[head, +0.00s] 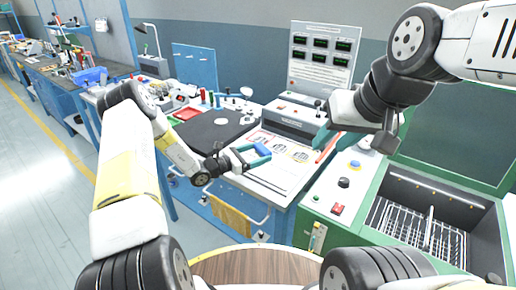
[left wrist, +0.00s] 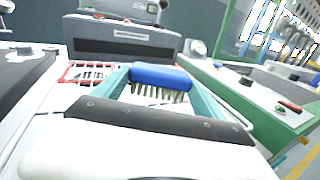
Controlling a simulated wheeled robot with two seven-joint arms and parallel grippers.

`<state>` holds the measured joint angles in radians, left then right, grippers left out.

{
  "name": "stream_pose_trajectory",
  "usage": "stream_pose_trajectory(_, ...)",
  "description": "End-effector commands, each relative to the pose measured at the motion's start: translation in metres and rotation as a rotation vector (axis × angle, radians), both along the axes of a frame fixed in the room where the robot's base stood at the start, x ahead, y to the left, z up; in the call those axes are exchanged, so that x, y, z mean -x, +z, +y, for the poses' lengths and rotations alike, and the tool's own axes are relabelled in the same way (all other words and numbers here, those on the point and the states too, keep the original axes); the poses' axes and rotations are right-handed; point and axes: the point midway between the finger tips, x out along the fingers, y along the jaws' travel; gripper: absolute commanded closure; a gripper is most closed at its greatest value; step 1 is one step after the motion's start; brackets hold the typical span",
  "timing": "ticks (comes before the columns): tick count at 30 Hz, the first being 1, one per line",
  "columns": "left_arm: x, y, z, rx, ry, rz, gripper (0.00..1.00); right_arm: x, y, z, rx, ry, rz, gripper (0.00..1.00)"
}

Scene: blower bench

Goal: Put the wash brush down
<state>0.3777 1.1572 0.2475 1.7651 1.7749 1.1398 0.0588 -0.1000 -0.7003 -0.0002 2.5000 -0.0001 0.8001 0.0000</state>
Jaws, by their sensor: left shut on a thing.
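The wash brush (head: 262,149) has a blue back and shows between the teal fingers of my left gripper (head: 252,157) in the head view. In the left wrist view the brush (left wrist: 160,76) lies across the fingertips, with its pale bristles facing down toward the camera side. My left gripper (left wrist: 160,90) is shut on it, over a white sheet with printed round figures (head: 264,178) on the bench. I cannot tell whether the bristles touch the sheet.
A black mat (head: 205,138) lies left of the sheet. A grey instrument box (head: 290,118) and a display panel (head: 320,55) stand behind. A green washer cabinet with a wire basket (head: 415,228) is at the right. A yellow cloth (head: 232,215) hangs on the bench front rail.

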Motion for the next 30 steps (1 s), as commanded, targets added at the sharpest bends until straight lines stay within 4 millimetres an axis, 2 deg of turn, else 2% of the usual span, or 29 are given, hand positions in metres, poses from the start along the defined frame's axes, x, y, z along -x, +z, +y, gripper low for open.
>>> stream_pose_trajectory(1,0.000,-0.010,0.000,0.001,0.000,0.002,0.84,0.000,0.000,0.000,0.000,0.000,0.000,0.64)
stream_pose_trajectory(4,0.000,-0.020,0.000,0.000,0.000,0.000,0.84,0.000,0.000,0.000,0.000,0.000,0.000,0.64)
stream_pose_trajectory(15,0.000,-0.023,0.001,0.001,0.000,-0.001,0.84,0.000,0.000,0.000,0.000,0.000,0.000,0.64)
stream_pose_trajectory(16,0.000,-0.023,0.001,-0.001,0.000,-0.001,0.13,0.000,0.000,0.000,0.000,0.000,0.000,0.64)
stream_pose_trajectory(18,0.000,-0.023,0.001,-0.001,0.000,-0.001,0.00,0.000,0.000,0.000,0.000,0.000,0.000,0.64)
stream_pose_trajectory(27,0.000,-0.019,0.001,0.000,0.000,-0.001,0.00,0.000,0.000,0.000,0.000,0.000,0.000,0.64)
stream_pose_trajectory(30,0.005,-0.020,0.012,-0.001,0.003,0.000,0.00,0.000,0.000,0.000,0.000,0.000,0.000,0.64)
